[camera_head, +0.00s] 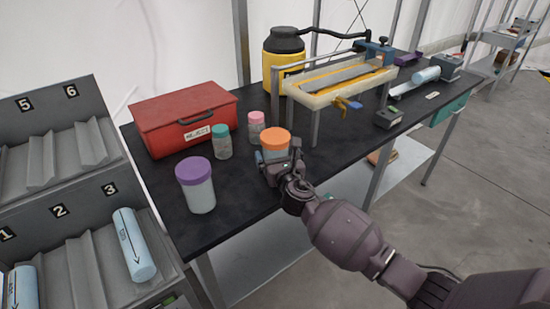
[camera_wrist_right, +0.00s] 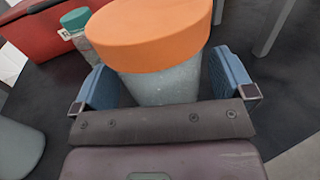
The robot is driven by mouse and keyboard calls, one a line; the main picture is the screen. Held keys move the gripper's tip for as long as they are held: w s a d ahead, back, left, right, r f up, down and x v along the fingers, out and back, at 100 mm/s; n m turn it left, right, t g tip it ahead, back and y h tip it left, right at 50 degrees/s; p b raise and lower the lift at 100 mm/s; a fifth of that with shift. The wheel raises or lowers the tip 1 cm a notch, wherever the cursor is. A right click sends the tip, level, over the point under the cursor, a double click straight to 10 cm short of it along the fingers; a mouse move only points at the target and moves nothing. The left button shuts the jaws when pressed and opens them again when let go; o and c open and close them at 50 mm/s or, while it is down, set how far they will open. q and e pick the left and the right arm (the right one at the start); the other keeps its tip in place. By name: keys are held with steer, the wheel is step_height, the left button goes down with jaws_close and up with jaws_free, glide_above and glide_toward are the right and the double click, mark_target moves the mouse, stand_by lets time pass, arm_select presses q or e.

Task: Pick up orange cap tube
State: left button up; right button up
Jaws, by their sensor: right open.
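The orange cap tube (camera_head: 275,139) stands upright on the black table, with a wide orange cap and a grey body. My right gripper (camera_head: 272,166) is at the tube's near side. In the right wrist view the tube (camera_wrist_right: 162,80) stands between the two blue fingers of the right gripper (camera_wrist_right: 163,88), which are open, one on each side. The tube's lower part is hidden behind the gripper. My left gripper is not in view.
A purple cap tube (camera_head: 198,189), a teal cap tube (camera_head: 221,142) and a pink cap tube (camera_head: 256,127) stand nearby. A red box (camera_head: 183,113) sits behind them. A rack-like stand (camera_head: 340,83) rises to the right. A grey slotted rack (camera_head: 80,254) is at the left.

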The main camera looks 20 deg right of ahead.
steer(key=shift+w, duration=0.75)
steer(key=shift+c, duration=0.2)
steer(key=shift+r, duration=0.1)
steer(key=c, duration=0.8)
